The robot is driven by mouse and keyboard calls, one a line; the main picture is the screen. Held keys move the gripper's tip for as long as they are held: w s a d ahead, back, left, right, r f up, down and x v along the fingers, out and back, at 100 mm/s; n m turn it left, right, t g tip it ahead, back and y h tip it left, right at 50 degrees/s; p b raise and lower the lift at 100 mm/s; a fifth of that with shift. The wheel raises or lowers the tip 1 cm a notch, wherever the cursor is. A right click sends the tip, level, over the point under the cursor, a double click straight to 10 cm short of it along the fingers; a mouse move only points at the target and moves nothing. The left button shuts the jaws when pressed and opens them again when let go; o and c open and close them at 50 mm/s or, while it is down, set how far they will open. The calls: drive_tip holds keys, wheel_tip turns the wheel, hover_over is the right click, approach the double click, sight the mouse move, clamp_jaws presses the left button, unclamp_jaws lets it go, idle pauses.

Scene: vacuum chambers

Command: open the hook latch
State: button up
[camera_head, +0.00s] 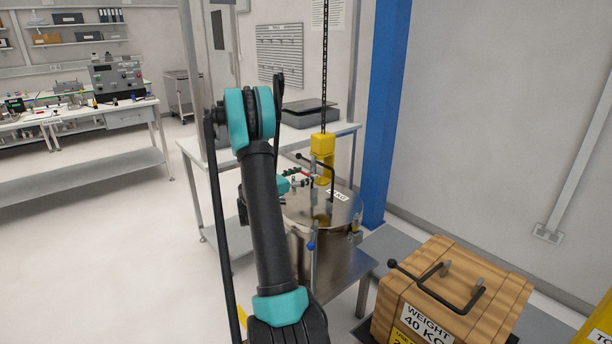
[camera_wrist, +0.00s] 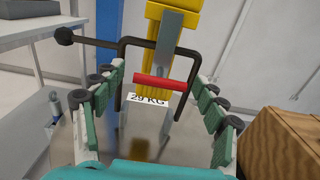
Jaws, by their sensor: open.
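The hook latch appears as a red bar (camera_wrist: 160,80) across the grey hook (camera_wrist: 170,35) in the wrist view. The hook hangs under a yellow hoist block (camera_head: 322,146) on a chain. My gripper (camera_wrist: 157,76) is open, one green-padded finger on each side of the red bar; I cannot tell whether either touches it. In the head view my gripper (camera_head: 300,180) is small and partly hidden by my arm. A black lid handle (camera_wrist: 123,62) with a ball end passes by the hook. The metal chamber lid (camera_head: 348,212) lies below, with a "29 KG" label.
A wooden weight crate (camera_head: 452,295) marked 40 KG, with a black handle, stands at the right. A blue column (camera_head: 385,110) rises behind the chamber. A white table (camera_head: 345,128) with a grey device stands behind. Open floor lies at the left.

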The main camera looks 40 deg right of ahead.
drive_tip(key=shift+d, duration=0.5)
clamp_jaws()
